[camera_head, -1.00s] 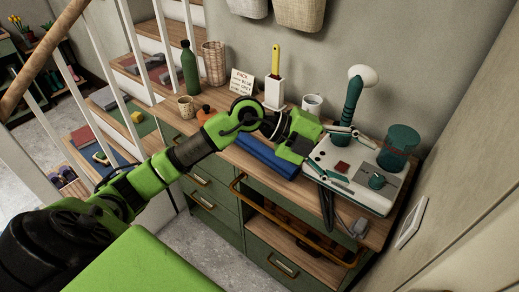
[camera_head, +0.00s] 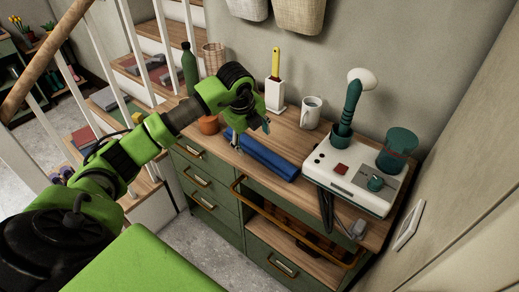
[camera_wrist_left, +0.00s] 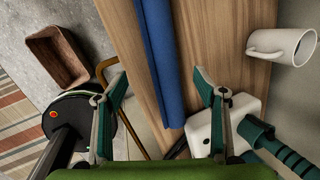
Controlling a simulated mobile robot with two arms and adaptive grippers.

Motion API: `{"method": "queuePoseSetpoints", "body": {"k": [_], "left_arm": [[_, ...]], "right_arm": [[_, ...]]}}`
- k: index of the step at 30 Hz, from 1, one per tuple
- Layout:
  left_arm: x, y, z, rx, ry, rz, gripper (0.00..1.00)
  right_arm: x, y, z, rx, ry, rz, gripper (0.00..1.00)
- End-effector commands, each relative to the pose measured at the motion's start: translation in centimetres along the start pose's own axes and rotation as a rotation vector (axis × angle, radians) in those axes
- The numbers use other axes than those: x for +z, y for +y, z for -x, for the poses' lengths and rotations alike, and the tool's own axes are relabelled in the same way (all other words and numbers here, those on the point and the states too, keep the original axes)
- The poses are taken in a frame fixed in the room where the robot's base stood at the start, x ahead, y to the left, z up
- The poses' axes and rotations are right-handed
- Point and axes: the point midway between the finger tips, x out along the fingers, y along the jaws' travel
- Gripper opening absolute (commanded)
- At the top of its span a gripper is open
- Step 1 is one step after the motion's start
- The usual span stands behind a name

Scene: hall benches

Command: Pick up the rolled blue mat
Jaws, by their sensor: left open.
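The rolled blue mat (camera_head: 266,159) lies along the front part of the wooden counter top, to the left of the white device. In the left wrist view the blue mat (camera_wrist_left: 161,55) runs down between my open fingers, and nothing is held. My left gripper (camera_head: 250,130) is above the mat's left end in the head view, fingers pointing down and apart. It also shows in the left wrist view (camera_wrist_left: 160,90). The gap between fingertips and mat is hard to judge. My right gripper is not in view.
The white device (camera_head: 350,178) with a green-handled tool and a dark green cup (camera_head: 397,150) stands right of the mat. A white mug (camera_head: 311,113) and a white holder (camera_head: 274,95) stand behind it. A brass rail (camera_head: 295,222) runs along the front edge.

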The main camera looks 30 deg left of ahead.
Motion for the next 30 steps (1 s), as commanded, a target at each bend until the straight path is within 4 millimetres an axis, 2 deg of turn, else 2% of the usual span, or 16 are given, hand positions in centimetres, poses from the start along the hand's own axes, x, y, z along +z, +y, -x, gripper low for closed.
{"method": "queuePoseSetpoints", "body": {"k": [3,8,13,16,25,26,30], "left_arm": [[-0.1,0.0,-1.2,0.001,0.002,0.0,0.64],[-0.2,-0.2,-2.1,0.001,0.003,-0.001,0.64],[-0.5,-0.8,-4.6,0.003,0.004,0.0,0.64],[-0.4,-0.7,-6.0,0.001,0.004,0.0,0.64],[-0.3,-0.7,-6.8,-0.002,0.001,-0.002,0.64],[-0.3,-0.7,-6.8,-0.002,0.001,-0.002,0.62],[-0.3,-0.7,-6.8,-0.001,0.001,-0.002,0.25]], "right_arm": [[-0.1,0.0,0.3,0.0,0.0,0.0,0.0],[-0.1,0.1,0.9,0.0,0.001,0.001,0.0],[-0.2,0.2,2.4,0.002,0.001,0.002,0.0],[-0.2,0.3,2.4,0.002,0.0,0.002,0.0],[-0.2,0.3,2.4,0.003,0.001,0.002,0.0],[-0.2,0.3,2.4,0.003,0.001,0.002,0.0],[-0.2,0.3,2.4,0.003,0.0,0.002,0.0]]}}
